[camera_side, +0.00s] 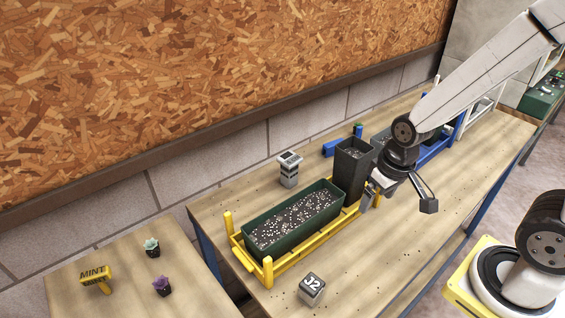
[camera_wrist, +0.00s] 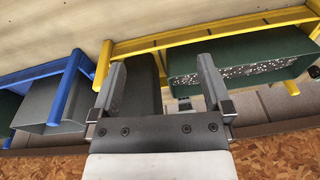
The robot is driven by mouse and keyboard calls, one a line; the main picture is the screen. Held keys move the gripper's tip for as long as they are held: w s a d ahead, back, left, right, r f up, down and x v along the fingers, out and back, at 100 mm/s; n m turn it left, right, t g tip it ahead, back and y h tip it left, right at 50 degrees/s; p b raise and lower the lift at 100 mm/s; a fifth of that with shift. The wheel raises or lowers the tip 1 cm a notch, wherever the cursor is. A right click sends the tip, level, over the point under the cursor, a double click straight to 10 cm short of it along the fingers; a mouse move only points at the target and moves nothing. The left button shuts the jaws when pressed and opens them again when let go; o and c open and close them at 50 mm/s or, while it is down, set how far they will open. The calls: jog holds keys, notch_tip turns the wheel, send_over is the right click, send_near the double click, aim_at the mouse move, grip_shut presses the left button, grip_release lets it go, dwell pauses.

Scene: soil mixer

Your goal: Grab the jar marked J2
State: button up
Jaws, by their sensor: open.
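The jar marked J2 (camera_side: 312,289) is a small grey block-shaped jar with a dark top lettered "J2". It stands on the wooden table near the front edge in the side view, in front of the yellow rack. My gripper (camera_side: 398,197) is open, up and to the right of the J2 jar and well apart from it, beside the dark tall bin (camera_side: 352,170). In the wrist view my gripper's two fingers (camera_wrist: 160,85) are spread, with the dark bin behind them. The J2 jar is not visible in the wrist view.
A green soil-filled planter (camera_side: 295,216) sits in the yellow rack (camera_side: 268,272). Another grey jar (camera_side: 289,169) stands behind it. A blue rack (camera_side: 440,148) is at the right. The MINT sign (camera_side: 96,279) and two small plants are on the left table. The table's front right is mostly clear.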

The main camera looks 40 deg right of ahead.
aim_at(311, 289)
jog(key=s+a+f+m+g+y, duration=0.1)
jog(key=a+m, duration=0.1)
jog(key=s+a+f+m+g+y, duration=0.3)
jog(key=a+f+m+g+y, duration=0.1)
jog(key=shift+s+a+f+m, duration=0.15)
jog(key=shift+s+m, duration=0.1)
jog(key=shift+m, duration=0.15)
jog(key=a+m+y, duration=0.2)
jog(key=a+f+m+y, duration=0.1)
jog(key=y, duration=0.1)
jog(key=shift+w+a+m+g, duration=0.2)
jog(key=shift+a+m+g, duration=0.1)
jog(key=shift+a+m, duration=0.1)
jog(key=w+a+m+y, duration=0.1)
jog(key=w+a+f+m+t+y, duration=0.1)
jog(key=m+y, duration=0.1)
jog(key=shift+a+m, duration=0.15)
jog(key=shift+m, duration=0.15)
jog(key=shift+w+a+m+t+y, duration=0.3)
jog(key=shift+w+m+t+y, duration=0.2)
jog(key=shift+m+t, duration=0.1)
jog(key=shift+f, duration=0.1)
jog(key=shift+x, duration=1.25)
jog(key=shift+x, duration=2.6)
